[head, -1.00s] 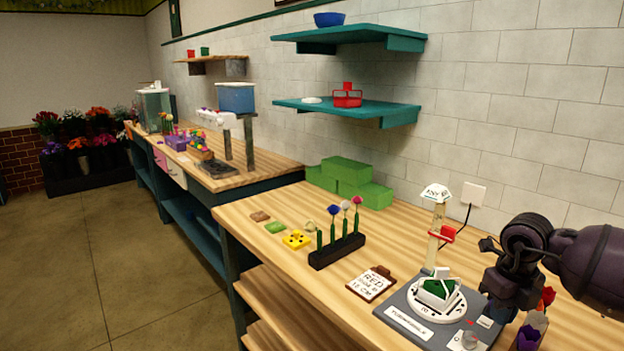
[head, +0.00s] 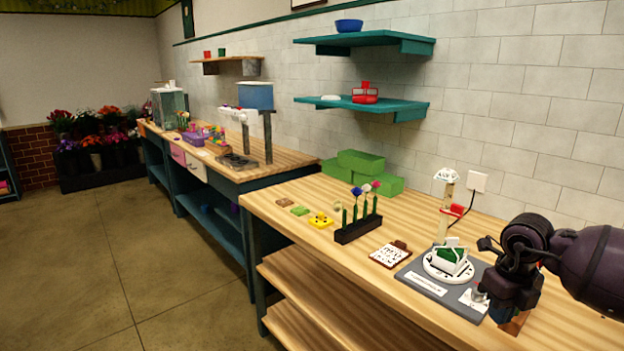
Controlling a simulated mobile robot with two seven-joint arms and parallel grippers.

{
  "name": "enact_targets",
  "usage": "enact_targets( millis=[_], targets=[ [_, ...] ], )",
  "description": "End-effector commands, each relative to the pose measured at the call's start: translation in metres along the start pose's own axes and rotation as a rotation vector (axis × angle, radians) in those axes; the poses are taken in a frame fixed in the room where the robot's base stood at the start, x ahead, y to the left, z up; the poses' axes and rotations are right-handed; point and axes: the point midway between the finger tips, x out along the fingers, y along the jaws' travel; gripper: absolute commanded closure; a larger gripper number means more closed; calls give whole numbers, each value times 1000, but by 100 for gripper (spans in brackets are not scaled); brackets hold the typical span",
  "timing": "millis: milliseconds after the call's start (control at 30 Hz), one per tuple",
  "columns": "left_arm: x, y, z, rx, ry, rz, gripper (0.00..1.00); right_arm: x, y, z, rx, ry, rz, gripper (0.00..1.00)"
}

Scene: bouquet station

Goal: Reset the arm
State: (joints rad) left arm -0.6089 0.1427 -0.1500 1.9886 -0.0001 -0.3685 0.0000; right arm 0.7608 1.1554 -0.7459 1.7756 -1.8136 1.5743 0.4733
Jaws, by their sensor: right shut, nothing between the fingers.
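My right arm comes in from the right edge with its dark gripper (head: 506,300) low over the right end of the near workbench (head: 460,320). The gripper is shut and holds nothing. It is just right of the grey turntable base (head: 428,284), partly in front of its right side; I cannot tell whether it touches. A white disc with a green and white block (head: 452,256) sits on that base. My left gripper is not in view.
A post with a red clamp (head: 449,210) stands behind the turntable. A clipboard (head: 391,254), a black rack of flowers (head: 357,230) and green blocks (head: 362,172) are farther left. Teal shelves (head: 365,107) hang on the wall. Floor (head: 100,270) at left is clear.

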Motion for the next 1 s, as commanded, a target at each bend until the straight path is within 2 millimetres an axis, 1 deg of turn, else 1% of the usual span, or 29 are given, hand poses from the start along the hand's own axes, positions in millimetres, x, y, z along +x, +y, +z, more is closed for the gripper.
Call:
enact_targets(
  millis=[33,167,267,367,400,467,500,600,700,767,867,967,1000],
  targets=[
    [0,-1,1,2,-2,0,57,-1,6,7,-19,-43,36,100],
    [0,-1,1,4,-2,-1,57,-5,29,20,-58,-134,167,100],
    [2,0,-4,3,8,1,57,-14,50,32,-80,-217,293,100],
    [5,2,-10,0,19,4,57,-34,80,46,-95,-324,455,100],
    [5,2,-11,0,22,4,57,-44,95,52,-98,-371,532,100],
    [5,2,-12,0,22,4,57,-60,117,60,-93,-440,656,100],
    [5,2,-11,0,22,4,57,-68,131,64,-79,-481,745,100],
    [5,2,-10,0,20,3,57,-86,161,71,-9,-575,968,100],
    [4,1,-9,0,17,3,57,-101,180,76,116,-653,1188,100],
    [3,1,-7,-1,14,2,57,-105,185,79,223,-690,1315,100],
    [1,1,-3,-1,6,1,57,-105,184,82,451,-733,1506,100],
    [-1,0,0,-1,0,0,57,-88,172,82,735,-745,1653,100],
    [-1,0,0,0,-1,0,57,-78,165,81,851,-742,1696,100]
  ],
)
